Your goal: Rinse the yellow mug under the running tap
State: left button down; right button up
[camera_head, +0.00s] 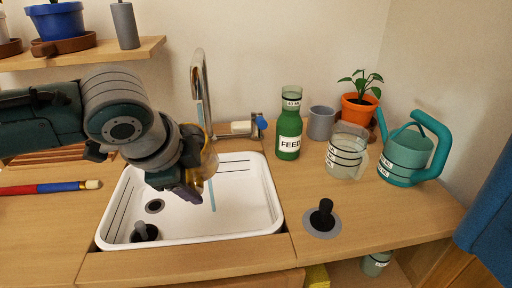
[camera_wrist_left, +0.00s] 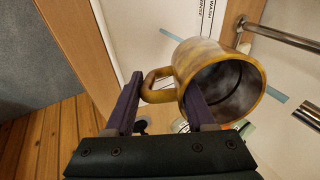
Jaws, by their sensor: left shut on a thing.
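The yellow mug (camera_head: 210,162) is held above the white sink basin (camera_head: 262,200), partly hidden behind my left gripper (camera_head: 190,190). The left wrist view shows the mug (camera_wrist_left: 220,48) tilted, with its opening towards the camera and a greyish inside. My left gripper (camera_wrist_left: 162,95) is shut on the mug at its handle side, one finger across the opening's edge; the exact contact is unclear. My right gripper is not in view.
A blue tap lever (camera_head: 262,122) is right of the tap. A green bottle (camera_head: 290,130), clear jug (camera_head: 346,152), grey cup (camera_head: 321,122), potted plant (camera_head: 359,105) and teal watering can (camera_head: 408,155) stand on the right counter. A black knob (camera_head: 322,216) sticks up near the sink's right.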

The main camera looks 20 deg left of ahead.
aim_at(209, 169)
pick_arm(q)
jog(key=shift+w+a+f+b, duration=0.15)
jog(key=shift+w+b, duration=0.25)
jog(key=shift+w, duration=0.35)
jog(key=shift+w+a+f+b, duration=0.1)
jog(key=shift+w+b, duration=0.35)
jog(key=shift+w, duration=0.35)
jog(key=shift+w+a+f+b, duration=0.15)
jog(key=shift+w+b, duration=0.25)
jog(key=shift+w, duration=0.35)
jog(key=shift+d, duration=0.2)
jog(key=shift+d+p, duration=0.35)
jog(key=shift+d, duration=0.1)
jog(key=shift+s+r+p, duration=0.15)
jog(key=shift+s+p, duration=0.1)
jog(key=shift+p, duration=0.25)
jog(key=s+p, duration=0.3)
jog(key=s+d+p, duration=0.1)
jog(key=s+p, duration=0.1)
jog(key=shift+r, duration=0.1)
jog(key=shift+s+d+f+p, duration=0.1)
jog(key=shift+s+f+p, duration=0.05)
jog(key=shift+s+p, duration=0.4)
jog(key=shift+s+d+f+p, duration=0.1)
jog(key=shift+s+p, duration=0.3)
jog(key=shift+s, duration=0.2)
